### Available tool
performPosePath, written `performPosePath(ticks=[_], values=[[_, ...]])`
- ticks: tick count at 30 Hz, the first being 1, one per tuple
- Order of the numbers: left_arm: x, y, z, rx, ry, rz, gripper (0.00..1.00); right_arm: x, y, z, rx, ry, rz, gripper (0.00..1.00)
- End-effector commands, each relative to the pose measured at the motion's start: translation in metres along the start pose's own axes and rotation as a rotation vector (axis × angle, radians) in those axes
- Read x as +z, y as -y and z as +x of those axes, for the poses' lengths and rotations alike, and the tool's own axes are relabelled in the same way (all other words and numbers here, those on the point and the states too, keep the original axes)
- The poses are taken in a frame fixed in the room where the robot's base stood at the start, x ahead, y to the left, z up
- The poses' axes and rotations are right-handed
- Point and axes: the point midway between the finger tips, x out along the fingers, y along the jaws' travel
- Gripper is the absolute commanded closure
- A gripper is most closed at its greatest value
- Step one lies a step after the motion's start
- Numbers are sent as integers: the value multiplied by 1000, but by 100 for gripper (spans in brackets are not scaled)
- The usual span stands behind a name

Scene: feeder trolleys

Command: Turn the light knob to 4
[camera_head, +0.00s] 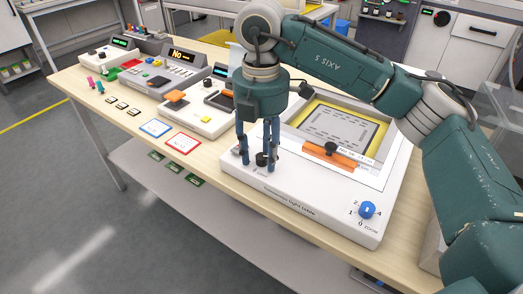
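The white inspection light table (312,213) stands at the right end of the bench. A small black knob (262,159) sits at its front left, partly hidden by my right gripper; its markings are too small to read. My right gripper (258,164) points down over this knob. Its fingers are apart, one on each side of the knob, and I see a gap beside the knob. A blue knob (367,210) marked ZOOM, with numbers around it, is at the table's front right corner. My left gripper is not in view.
An orange bar with a black knob (330,152) lies across the light table by a yellow-framed plate (345,118). Left of it are devices, a blue-edged card (155,128) and a red-edged card (181,144). A lower shelf (210,205) runs beneath the bench.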

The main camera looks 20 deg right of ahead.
Motion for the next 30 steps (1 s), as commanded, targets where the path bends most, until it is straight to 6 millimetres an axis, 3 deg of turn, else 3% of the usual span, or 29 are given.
performPosePath(ticks=[6, 10, 21, 30], values=[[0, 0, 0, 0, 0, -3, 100, 0, 0, -1, 0, 1, 0, 60], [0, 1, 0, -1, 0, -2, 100, 0, -1, -12, 2, 1, 0, 60], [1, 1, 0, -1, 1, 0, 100, 0, -1, -88, 4, 4, 1, 60], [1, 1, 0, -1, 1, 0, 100, 0, 0, -119, -1, 1, -1, 60]])
